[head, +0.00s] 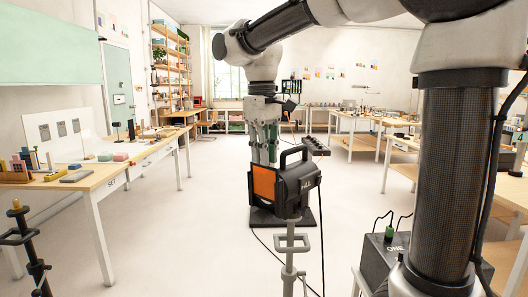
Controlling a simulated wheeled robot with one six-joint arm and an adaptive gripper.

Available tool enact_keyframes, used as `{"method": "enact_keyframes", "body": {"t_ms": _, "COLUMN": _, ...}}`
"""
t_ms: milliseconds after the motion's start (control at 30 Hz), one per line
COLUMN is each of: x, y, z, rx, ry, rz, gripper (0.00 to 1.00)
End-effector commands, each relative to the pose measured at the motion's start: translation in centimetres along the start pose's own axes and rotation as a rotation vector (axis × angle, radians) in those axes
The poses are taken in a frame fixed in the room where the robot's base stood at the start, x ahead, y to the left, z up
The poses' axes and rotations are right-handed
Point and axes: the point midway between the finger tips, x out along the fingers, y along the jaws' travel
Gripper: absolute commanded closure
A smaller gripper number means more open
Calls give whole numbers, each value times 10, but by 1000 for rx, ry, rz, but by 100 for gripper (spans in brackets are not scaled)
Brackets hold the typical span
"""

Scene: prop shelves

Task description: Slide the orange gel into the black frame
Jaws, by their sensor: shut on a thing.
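The orange gel (264,187) is upright at the front of a black lamp, and its orange face shows within the dark border of the black frame (251,184). My gripper (263,160) points down from above, shut, with its fingertips at the gel's top edge. The fingertips are partly hidden behind the frame's top, so the grip itself is hard to see. How deep the gel sits in the frame cannot be told from this view.
The black lamp (298,187) with its handle stands on a grey stand (290,245) with a cable on the floor. A long table (98,180) with props is on the left. Tables (345,120) stand at the back right. A black box (377,262) is at lower right.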

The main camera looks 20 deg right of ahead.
Motion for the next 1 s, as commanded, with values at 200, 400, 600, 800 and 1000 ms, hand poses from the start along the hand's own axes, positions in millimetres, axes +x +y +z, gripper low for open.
{"method": "enact_keyframes", "body": {"t_ms": 200, "x": 3, "y": 0, "z": 0, "rx": 0, "ry": 0, "rz": 0, "gripper": 100}}
{"method": "enact_keyframes", "body": {"t_ms": 400, "x": 5, "y": 0, "z": 0, "rx": 0, "ry": 0, "rz": 0, "gripper": 100}}
{"method": "enact_keyframes", "body": {"t_ms": 600, "x": 8, "y": 0, "z": 0, "rx": 0, "ry": -1, "rz": 0, "gripper": 100}}
{"method": "enact_keyframes", "body": {"t_ms": 800, "x": 10, "y": 0, "z": 0, "rx": 0, "ry": -1, "rz": 0, "gripper": 100}}
{"method": "enact_keyframes", "body": {"t_ms": 1000, "x": 12, "y": 0, "z": 0, "rx": 0, "ry": 0, "rz": 0, "gripper": 100}}
